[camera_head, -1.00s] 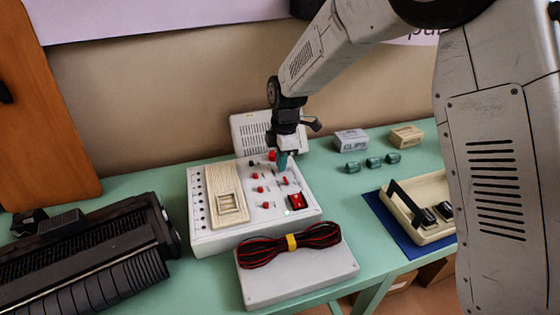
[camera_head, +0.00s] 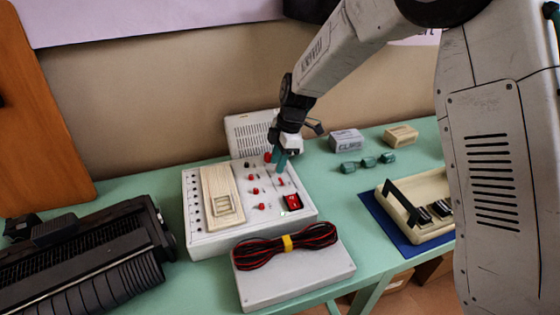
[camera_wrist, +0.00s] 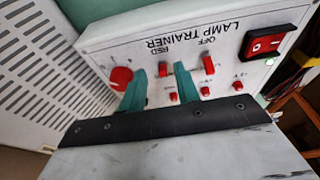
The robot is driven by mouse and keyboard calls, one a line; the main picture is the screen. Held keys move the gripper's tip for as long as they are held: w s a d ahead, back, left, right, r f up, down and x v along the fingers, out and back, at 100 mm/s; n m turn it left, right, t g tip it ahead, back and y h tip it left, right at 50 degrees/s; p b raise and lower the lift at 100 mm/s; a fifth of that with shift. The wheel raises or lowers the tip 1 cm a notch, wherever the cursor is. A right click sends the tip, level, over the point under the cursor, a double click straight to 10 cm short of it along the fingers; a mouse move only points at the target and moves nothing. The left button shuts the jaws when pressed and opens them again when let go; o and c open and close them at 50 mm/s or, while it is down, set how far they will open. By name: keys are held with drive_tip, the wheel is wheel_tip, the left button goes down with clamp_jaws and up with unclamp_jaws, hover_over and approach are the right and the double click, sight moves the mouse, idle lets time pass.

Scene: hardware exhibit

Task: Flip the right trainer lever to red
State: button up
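The lamp trainer (camera_head: 235,233) is a white panel box on the green table, with red levers and a red rocker switch (camera_head: 292,202). In the wrist view its panel (camera_wrist: 128,42) shows the words RED and OFF beside small red levers. My gripper (camera_head: 281,163) is over the far right part of the panel, pointing down. In the wrist view its teal fingers (camera_wrist: 159,75) are apart. One red lever (camera_wrist: 164,70) shows between them, close to the right finger. A second red lever (camera_wrist: 208,64) is outside the right finger. I cannot tell whether the fingers touch a lever.
A red knob (camera_wrist: 120,77) is beside the left finger. A grey box (camera_head: 300,280) with a black-red cable coil (camera_head: 285,244) stands in front of the trainer. A beige device (camera_head: 425,200) on a blue mat, small teal parts and two small boxes are to the right.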

sight(285, 170)
drive_tip(key=v, duration=0.7)
drive_tip(key=shift+r, duration=0.35)
drive_tip(key=shift+d, duration=0.1)
